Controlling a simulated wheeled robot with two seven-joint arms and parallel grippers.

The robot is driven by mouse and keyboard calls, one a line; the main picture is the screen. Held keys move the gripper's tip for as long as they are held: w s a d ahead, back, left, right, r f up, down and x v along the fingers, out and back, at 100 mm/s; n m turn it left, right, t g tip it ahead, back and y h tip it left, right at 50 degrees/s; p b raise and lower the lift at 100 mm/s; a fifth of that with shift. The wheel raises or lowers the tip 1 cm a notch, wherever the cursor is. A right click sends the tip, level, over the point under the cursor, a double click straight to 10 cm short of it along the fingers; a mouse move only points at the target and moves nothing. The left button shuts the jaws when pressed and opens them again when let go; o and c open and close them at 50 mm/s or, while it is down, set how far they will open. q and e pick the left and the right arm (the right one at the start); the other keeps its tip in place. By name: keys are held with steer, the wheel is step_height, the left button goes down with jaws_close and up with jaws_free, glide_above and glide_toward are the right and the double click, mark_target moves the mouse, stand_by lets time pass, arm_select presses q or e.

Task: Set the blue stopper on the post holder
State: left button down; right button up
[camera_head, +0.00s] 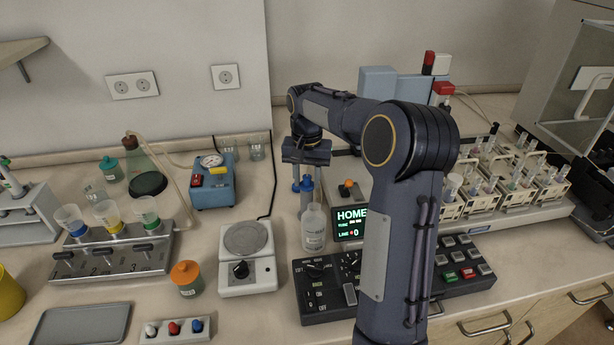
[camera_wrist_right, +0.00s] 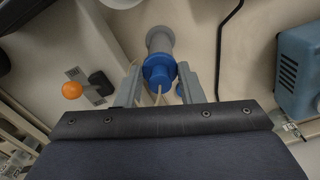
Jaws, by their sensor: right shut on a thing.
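My right gripper (camera_head: 304,182) points down at the back middle of the bench. It is shut on the blue stopper (camera_head: 307,184), which also shows between the two fingers in the wrist view (camera_wrist_right: 158,73). A grey cylindrical post (camera_wrist_right: 160,40), which looks like the post holder, is directly beyond the stopper in the wrist view. The stopper appears in line with the post's top; I cannot tell whether it rests on it. In the head view the post (camera_head: 306,202) is partly hidden behind a clear bottle. My left gripper is not in view.
The clear bottle (camera_head: 314,228) stands just in front of the post. The lit display (camera_head: 350,223) and an orange knob (camera_wrist_right: 72,90) are close by. A blue pump box (camera_head: 212,182), a scale (camera_head: 247,262) and a strip with white, red and blue knobs (camera_head: 175,330) stand left.

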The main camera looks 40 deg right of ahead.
steer(key=shift+f, duration=0.25)
steer(key=o, duration=1.1)
steer(key=shift+s, duration=0.1)
steer(key=shift+c, duration=0.2)
steer(key=shift+r, duration=0.35)
step_height(320, 180, up, 8)
steer(key=p, duration=0.7)
steer(key=shift+a, duration=0.1)
